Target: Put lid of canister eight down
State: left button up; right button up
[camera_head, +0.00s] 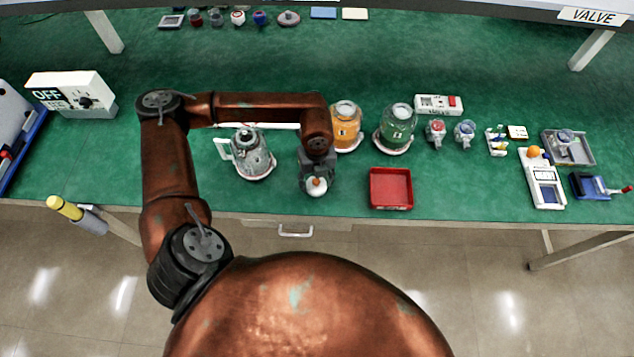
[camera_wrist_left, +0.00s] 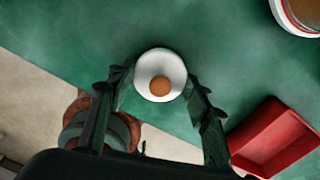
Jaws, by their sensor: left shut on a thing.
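A round white lid with an orange knob (camera_head: 317,189) is over the front edge of the green table, in the jaws of my left gripper (camera_head: 316,175). In the left wrist view, the lid (camera_wrist_left: 160,66) sits between the two dark fingers of the gripper (camera_wrist_left: 160,88), which is shut on it. How high it is above the table I cannot tell. A clear canister (camera_head: 252,158) stands left of the gripper. An orange-filled canister (camera_head: 346,122) and a green-filled canister (camera_head: 397,126) stand behind and to its right. Their numbers are too small to read surely. My right gripper is not in view.
A red tray (camera_head: 391,188) lies right of the gripper and also shows in the left wrist view (camera_wrist_left: 272,137). An OFF box (camera_head: 70,92) stands at left. Bare green table lies left of the clear canister.

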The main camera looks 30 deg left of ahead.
aim_at(317, 181)
pick_arm(q)
jog(key=shift+f, duration=0.35)
jog(key=shift+f, duration=0.2)
jog(key=o, duration=0.9)
notch_tip(317, 181, up, 12)
jog(key=shift+r+p, duration=0.2)
jog(key=shift+p, duration=0.65)
